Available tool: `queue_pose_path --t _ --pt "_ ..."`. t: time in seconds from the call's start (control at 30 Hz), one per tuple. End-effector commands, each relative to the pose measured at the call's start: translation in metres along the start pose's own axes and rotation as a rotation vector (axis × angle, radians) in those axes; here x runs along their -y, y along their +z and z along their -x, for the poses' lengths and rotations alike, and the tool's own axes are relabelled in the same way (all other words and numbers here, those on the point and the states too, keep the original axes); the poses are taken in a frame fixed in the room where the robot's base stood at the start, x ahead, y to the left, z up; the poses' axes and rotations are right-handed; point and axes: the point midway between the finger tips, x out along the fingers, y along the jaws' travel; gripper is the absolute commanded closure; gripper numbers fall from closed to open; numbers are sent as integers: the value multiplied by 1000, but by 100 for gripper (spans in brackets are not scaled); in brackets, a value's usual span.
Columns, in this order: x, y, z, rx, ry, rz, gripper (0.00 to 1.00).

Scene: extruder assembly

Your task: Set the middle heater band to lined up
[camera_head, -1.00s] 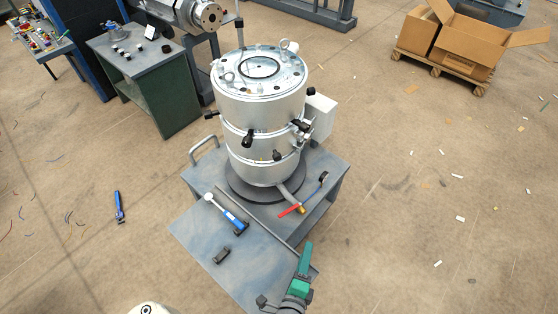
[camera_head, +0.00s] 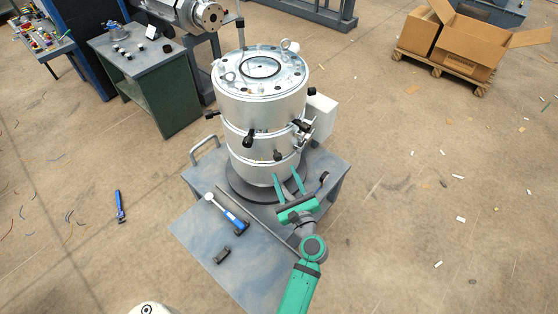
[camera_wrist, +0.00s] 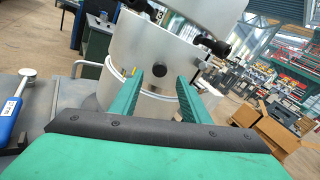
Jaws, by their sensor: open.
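The silver barrel stands upright with stacked bands around it. The middle heater band (camera_head: 240,144) is the ring between the upper and lower bands, with dark knobs at its front and right. I cannot tell how far it is turned. My gripper (camera_head: 287,175) is open and empty in front of the lower band (camera_head: 250,170), below the middle band. In the wrist view its two green fingers (camera_wrist: 159,76) point at the barrel. I cannot tell whether a finger touches the barrel.
The barrel stands on a grey cart (camera_head: 330,175). A blue-handled tool (camera_head: 228,212) and a small dark block (camera_head: 222,256) lie on the lower shelf (camera_head: 200,240). A dark-headed brush (camera_head: 323,178) lies beside my gripper. A white box (camera_head: 321,118) is fixed at the barrel's right.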

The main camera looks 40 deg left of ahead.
Motion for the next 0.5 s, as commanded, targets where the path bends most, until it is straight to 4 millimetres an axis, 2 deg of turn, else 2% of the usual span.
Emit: queue_pose_path --t 0.1,0.3,0.5 --pt "0 1 -23 1 3 3 57" --pt "0 0 -54 0 1 3 57" --pt "0 0 -72 -1 -1 3 57"
